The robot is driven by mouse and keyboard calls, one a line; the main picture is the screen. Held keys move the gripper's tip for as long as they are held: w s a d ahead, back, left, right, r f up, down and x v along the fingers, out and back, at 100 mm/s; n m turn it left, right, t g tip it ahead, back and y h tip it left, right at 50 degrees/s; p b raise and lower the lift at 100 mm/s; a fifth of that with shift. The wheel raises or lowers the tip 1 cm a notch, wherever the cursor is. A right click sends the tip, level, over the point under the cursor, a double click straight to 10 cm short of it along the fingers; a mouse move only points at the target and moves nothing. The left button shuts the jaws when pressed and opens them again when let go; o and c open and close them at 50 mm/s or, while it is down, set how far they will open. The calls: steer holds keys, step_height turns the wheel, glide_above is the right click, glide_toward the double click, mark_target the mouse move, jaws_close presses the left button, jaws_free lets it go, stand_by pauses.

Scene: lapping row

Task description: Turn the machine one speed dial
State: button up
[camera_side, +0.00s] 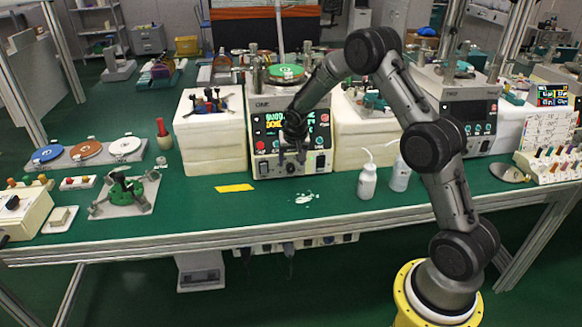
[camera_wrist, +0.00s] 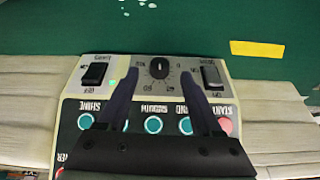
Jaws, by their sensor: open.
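Machine one (camera_side: 262,133) stands mid-table in the side view, with a lit display and a control panel on its front. My gripper (camera_wrist: 159,75) is open, with one dark finger on each side of the dial and gaps between fingers and knob. Whether the tips reach the panel's depth is unclear. In the side view my gripper (camera_side: 291,157) is in front of the lower panel and hides the dial.
Rocker switches flank the dial, one left (camera_wrist: 95,74) and one right (camera_wrist: 211,75). Teal buttons (camera_wrist: 153,124) lie under the fingers. White blocks (camera_side: 212,140) stand beside the machine. A yellow strip (camera_side: 234,188) and two wash bottles (camera_side: 367,181) are on the green table in front.

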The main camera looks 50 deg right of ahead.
mark_target(291, 168)
steer(key=shift+x, duration=2.1)
jaws_close()
